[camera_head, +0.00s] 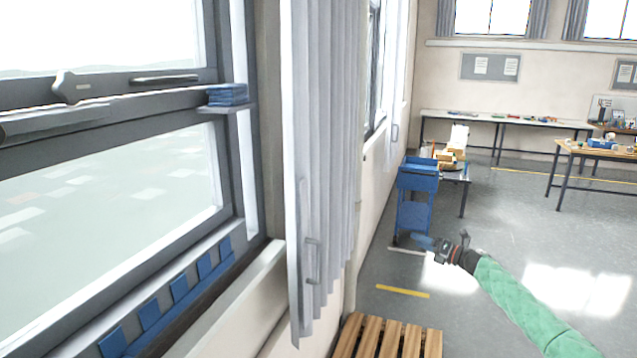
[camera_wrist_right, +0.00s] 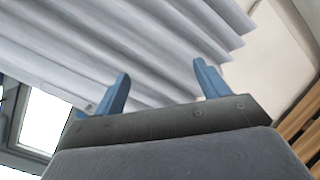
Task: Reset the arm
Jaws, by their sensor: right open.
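My right arm, in a green sleeve, comes in from the lower right of the head view. Its gripper (camera_head: 424,243) is held out over the floor, to the right of the grey curtain (camera_head: 340,130). In the right wrist view the two blue fingers (camera_wrist_right: 159,88) stand apart with nothing between them. The pleated curtain (camera_wrist_right: 120,45) fills the view beyond the fingers; I cannot tell that anything touches it. My left gripper is not in view.
A window (camera_head: 100,190) with a dark frame stands at left, with blue blocks (camera_head: 228,94) on a small ledge. A slatted wooden bench (camera_head: 388,338) is at the bottom. A blue cart (camera_head: 416,190) and tables (camera_head: 500,117) stand farther back. Open floor (camera_head: 510,230) lies at right.

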